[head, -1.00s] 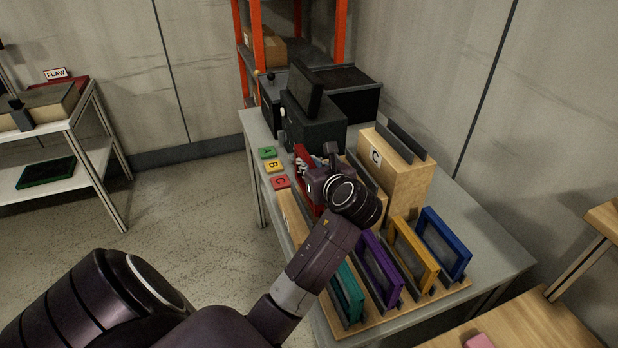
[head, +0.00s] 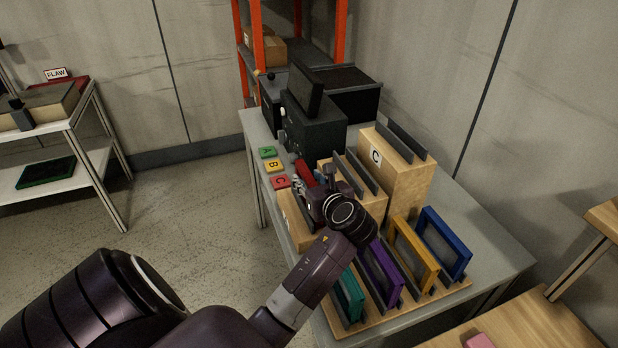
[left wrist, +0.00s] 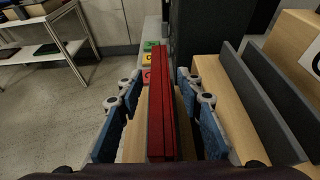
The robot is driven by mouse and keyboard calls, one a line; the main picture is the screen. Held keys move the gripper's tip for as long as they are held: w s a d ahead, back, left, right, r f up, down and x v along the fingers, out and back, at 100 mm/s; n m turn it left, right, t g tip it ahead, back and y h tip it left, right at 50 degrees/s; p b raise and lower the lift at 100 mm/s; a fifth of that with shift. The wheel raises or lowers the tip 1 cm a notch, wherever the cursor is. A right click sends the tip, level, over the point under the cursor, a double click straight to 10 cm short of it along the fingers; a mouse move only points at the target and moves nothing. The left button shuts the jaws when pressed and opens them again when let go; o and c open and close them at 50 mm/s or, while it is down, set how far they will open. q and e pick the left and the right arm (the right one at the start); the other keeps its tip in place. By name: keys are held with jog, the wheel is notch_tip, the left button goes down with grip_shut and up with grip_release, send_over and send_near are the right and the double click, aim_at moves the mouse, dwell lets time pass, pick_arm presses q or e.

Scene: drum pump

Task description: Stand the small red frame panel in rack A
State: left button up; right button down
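The small red frame panel (head: 306,172) is mostly hidden behind my left gripper (head: 309,190) in the head view. In the left wrist view the red panel (left wrist: 161,110) stands on edge between the blue finger pads of my left gripper (left wrist: 160,112). Gaps show on both sides of it, so the gripper is open around it. The panel is over or in the lowest wooden rack block (head: 292,229); its lower edge and seating are hidden. That block's label is not readable here. My right gripper is not in view.
A middle wooden rack (head: 351,183) and a taller rack marked C (head: 418,184) stand to the right. Teal (head: 349,299), purple (head: 381,273), yellow (head: 413,255) and blue (head: 443,245) frames stand in front. A dark machine (head: 316,130) stands behind; A, B, C tiles lie left.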

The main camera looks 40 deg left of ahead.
pick_arm(q)
jog(key=shift+s+d+r, duration=0.1)
jog(key=shift+d+r, duration=0.1)
jog(key=shift+d, duration=0.05)
jog(key=v, duration=1.1)
jog(key=shift+d, duration=0.25)
jog(key=shift+s+r, duration=0.1)
